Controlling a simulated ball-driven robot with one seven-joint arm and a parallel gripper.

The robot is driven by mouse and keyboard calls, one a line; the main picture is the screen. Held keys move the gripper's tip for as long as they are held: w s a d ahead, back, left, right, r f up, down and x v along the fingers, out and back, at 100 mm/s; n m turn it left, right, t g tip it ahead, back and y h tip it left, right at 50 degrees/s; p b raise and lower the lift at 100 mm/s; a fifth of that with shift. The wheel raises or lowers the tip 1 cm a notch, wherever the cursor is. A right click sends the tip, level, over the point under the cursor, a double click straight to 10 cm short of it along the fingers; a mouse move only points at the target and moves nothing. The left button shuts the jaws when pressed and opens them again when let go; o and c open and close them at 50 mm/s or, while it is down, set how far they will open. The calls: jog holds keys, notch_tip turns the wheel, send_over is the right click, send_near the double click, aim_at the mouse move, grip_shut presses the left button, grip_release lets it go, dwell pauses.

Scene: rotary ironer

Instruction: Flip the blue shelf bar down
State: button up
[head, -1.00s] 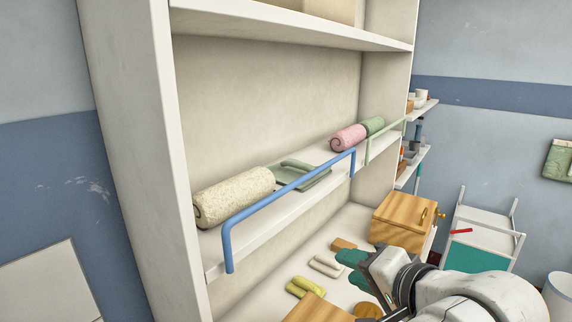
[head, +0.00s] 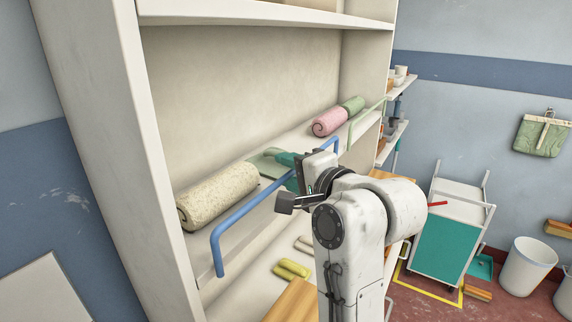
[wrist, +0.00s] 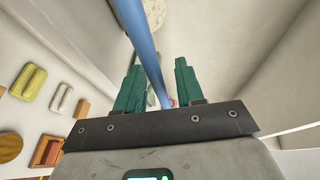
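The blue shelf bar (head: 250,206) runs along the front of the middle shelf, raised above its edge, with its near end bent down to the shelf. My gripper (head: 290,165) is at the far part of the bar, and my wrist hides some of it. In the wrist view my gripper (wrist: 157,75) is open, with its teal fingers spread. The blue bar (wrist: 143,40) passes between the fingers in that view. I cannot tell whether either finger touches it.
A cream rolled towel (head: 218,195) lies behind the bar. Yellow rolled cloths (head: 292,268) lie on the shelf below. A trolley (head: 440,235) stands at right.

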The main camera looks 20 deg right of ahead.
jog(key=shift+w+a+f, duration=0.15)
jog(key=shift+w, duration=0.4)
grip_shut()
